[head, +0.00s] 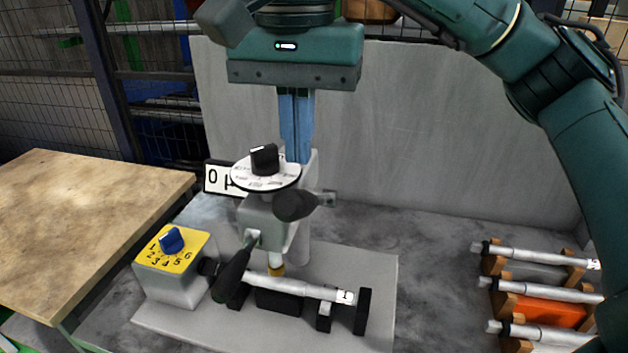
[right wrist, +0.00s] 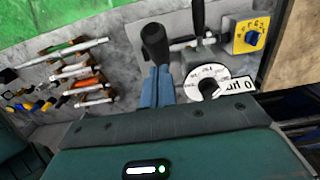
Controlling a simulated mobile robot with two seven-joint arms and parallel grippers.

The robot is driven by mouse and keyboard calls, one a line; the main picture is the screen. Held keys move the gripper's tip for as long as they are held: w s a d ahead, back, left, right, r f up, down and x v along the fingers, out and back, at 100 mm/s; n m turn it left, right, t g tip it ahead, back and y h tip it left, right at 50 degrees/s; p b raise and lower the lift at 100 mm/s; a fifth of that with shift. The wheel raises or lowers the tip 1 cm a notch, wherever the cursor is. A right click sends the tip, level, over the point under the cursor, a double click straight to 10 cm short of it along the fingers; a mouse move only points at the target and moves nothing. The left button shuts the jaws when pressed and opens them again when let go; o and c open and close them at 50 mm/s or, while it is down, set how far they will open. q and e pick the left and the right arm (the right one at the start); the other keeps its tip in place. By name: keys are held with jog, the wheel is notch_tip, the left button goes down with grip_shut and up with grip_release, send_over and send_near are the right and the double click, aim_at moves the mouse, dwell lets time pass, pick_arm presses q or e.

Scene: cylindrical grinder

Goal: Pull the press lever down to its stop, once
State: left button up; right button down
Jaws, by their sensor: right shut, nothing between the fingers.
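The press-like grey machine (head: 265,215) stands on a pale base plate. Two black grips show on it: a rounded one (head: 295,205) on its right side and a longer one (head: 235,275) angled down at its front. I cannot tell for sure which is the press lever. My right gripper (head: 297,155) is shut and empty, with its blue fingers pointing down behind the dial; their tips are partly hidden. In the right wrist view the fingers (right wrist: 157,75) lie just beside the rounded black grip (right wrist: 155,42); I cannot tell whether they touch. My left gripper is not in view.
A white dial with a black knob (head: 265,160) tops the machine. A yellow box with a blue knob (head: 172,242) stands left. A shaft (head: 295,286) lies in front. A rack of shafts (head: 540,290) is at right, a wooden table (head: 80,215) at left, a grey panel behind.

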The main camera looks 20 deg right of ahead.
notch_tip(320, 180, up, 2)
jog(key=shift+r+p, duration=0.25)
jog(key=shift+p, duration=0.75)
jog(key=shift+r, duration=0.8)
